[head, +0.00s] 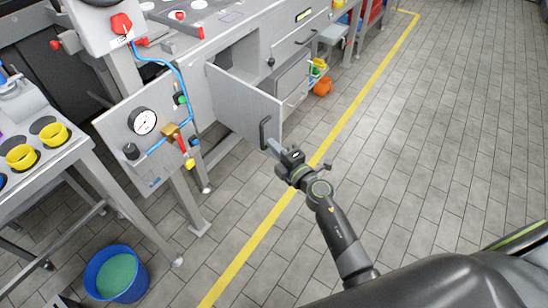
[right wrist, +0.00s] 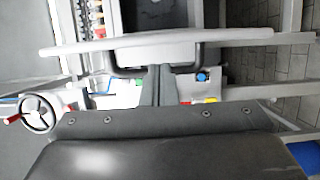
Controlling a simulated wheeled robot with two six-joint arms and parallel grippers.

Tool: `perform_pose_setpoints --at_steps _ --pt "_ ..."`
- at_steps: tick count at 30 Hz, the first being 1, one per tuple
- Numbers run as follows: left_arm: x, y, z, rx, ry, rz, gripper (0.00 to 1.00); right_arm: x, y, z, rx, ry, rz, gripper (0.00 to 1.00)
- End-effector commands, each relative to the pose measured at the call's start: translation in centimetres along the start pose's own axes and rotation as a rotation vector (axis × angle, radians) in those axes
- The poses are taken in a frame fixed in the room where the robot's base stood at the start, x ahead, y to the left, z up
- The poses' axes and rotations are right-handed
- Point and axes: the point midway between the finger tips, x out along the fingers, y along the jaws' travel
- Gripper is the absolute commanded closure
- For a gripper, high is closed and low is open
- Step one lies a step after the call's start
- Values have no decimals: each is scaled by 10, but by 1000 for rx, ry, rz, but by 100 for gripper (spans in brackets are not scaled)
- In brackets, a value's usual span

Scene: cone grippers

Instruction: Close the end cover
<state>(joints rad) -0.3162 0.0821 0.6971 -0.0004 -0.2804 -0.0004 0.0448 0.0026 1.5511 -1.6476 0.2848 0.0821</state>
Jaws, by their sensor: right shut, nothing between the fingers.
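The end cover (head: 240,105) is a flat grey panel that stands open, swung out from the machine cabinet. A black bar handle (head: 263,133) is on its outer face near the free edge. My right gripper (head: 272,147) is shut and empty, with its fingertips close to the handle. In the right wrist view the shut fingers (right wrist: 157,82) reach up between the two ends of the handle (right wrist: 196,60), towards the cover's pale edge (right wrist: 230,36). I cannot tell whether they touch it. My left gripper is not in view.
A panel with a gauge (head: 143,121) and blue hose stands left of the cover. A blue bucket (head: 98,282) is on the floor at lower left, and an orange item (head: 323,87) is beyond the cover. The tiled floor (head: 440,130) at right is clear.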

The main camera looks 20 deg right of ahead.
Motion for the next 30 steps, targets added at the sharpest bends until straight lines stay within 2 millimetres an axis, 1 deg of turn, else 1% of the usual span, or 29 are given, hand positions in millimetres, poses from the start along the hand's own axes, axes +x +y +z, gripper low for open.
perform_pose_setpoints --at_steps 1,5,9,20,26,30 --pt "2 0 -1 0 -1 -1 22 1 -1 5 -2 0 -1 100" --pt "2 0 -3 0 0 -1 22 3 -1 12 0 0 -1 100" --pt "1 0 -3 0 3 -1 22 3 0 14 1 0 0 100" --pt "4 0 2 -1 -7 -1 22 3 -1 16 -1 8 0 100" --pt "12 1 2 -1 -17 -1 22 6 -3 30 -3 49 0 100" --pt "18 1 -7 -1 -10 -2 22 9 -3 44 -4 91 0 100"
